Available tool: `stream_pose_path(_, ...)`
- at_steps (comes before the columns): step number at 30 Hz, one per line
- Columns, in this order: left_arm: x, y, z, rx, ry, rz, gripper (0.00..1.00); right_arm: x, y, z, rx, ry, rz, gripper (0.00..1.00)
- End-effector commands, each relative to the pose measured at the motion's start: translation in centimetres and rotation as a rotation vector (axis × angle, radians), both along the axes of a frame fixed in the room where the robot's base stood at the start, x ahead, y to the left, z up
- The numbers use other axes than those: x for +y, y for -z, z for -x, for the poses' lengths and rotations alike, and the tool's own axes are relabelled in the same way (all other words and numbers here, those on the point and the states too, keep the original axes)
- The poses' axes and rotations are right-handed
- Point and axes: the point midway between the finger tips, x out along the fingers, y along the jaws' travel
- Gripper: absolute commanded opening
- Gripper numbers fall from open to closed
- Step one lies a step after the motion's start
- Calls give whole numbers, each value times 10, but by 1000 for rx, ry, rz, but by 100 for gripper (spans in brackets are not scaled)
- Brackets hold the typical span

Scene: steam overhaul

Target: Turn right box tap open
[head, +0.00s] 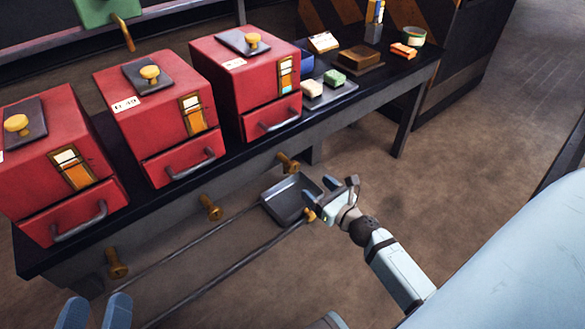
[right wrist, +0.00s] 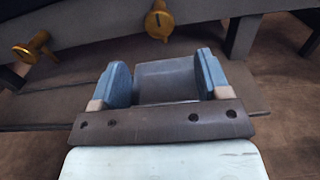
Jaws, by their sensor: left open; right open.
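Brass taps stick out of the bench front below the red boxes. The right box tap (head: 288,163) is under the right red box (head: 240,75). A brass tap (right wrist: 160,22), likely the same one, shows at the top of the right wrist view, beyond the fingertips, its small lever pointing down. My right gripper (head: 330,195) is open and empty, in front of and to the right of that tap, apart from it. Its blue fingers (right wrist: 164,75) are spread with the tray seen between them. My left gripper (head: 94,312) is open at the bottom left, far from the tap.
A dark metal tray (head: 287,212) lies low under the right tap, near my right gripper. Long rods run along the floor side. Middle tap (head: 210,207) and left tap (head: 117,264) line the bench. Small blocks and bowls sit on the bench's right end. Floor at right is clear.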

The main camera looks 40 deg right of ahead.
Motion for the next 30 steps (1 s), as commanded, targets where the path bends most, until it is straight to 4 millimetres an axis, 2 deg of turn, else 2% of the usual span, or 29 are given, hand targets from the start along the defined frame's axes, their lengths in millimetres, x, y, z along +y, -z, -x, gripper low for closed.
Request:
stream_pose_path(3, 0, -7, 0, -14, -5, 8, 66, 2, -3, -29, -2, -1, 2, 70)
stream_pose_path(9, 1, -9, 0, -25, -9, 15, 66, 6, -1, -69, -2, -1, 2, 70)
stream_pose_path(15, 1, -9, 0, -25, -9, 15, 66, 8, 0, -96, 0, -1, 3, 70)
stream_pose_path(21, 1, -9, 0, -24, -9, 14, 66, 9, 0, -105, 0, -1, 3, 70)
stream_pose_path(28, 1, -9, 0, -24, -9, 14, 66, 9, 0, -105, 1, -1, 3, 70)
stream_pose_path(30, 1, -9, 0, -24, -9, 14, 66, 9, 0, -105, 1, -1, 3, 54)
